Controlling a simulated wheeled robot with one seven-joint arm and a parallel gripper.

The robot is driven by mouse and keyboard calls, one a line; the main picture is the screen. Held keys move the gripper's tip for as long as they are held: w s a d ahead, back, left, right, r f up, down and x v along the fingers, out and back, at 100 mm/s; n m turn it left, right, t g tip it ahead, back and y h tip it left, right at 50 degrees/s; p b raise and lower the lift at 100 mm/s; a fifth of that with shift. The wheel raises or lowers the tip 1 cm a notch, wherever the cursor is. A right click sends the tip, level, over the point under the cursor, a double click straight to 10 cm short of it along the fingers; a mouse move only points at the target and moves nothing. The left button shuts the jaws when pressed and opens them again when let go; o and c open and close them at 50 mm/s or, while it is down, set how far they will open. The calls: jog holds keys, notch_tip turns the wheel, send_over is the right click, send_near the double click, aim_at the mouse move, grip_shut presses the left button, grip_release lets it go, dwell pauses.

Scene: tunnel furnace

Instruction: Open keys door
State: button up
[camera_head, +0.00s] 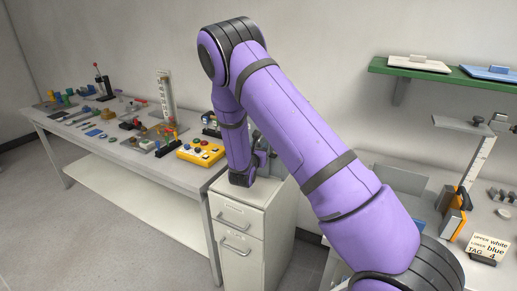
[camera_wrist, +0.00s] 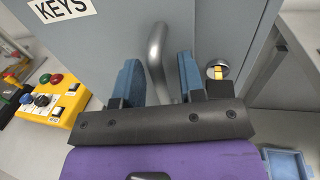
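In the wrist view the grey keys door (camera_wrist: 115,38) fills the upper part, with a white KEYS label (camera_wrist: 62,8) at its upper left. A bent metal handle (camera_wrist: 156,45) stands out from the door. My gripper (camera_wrist: 158,75) has its two blue fingers apart, with the handle between them and visible space on the left side. Whether a finger touches the handle I cannot tell. A round lock with a yellow piece (camera_wrist: 217,70) sits right of the fingers. The door looks closed. In the head view my arm hides the door and handle, and my gripper cannot be made out clearly.
A yellow button box (camera_head: 200,151) stands on the left workbench (camera_head: 100,150), among several small tools; it also shows in the wrist view (camera_wrist: 55,101). A white drawer cabinet (camera_head: 245,220) stands below my wrist. A green shelf (camera_head: 440,73) hangs at the right.

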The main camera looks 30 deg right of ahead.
grip_shut()
jog(key=shift+a, duration=0.1)
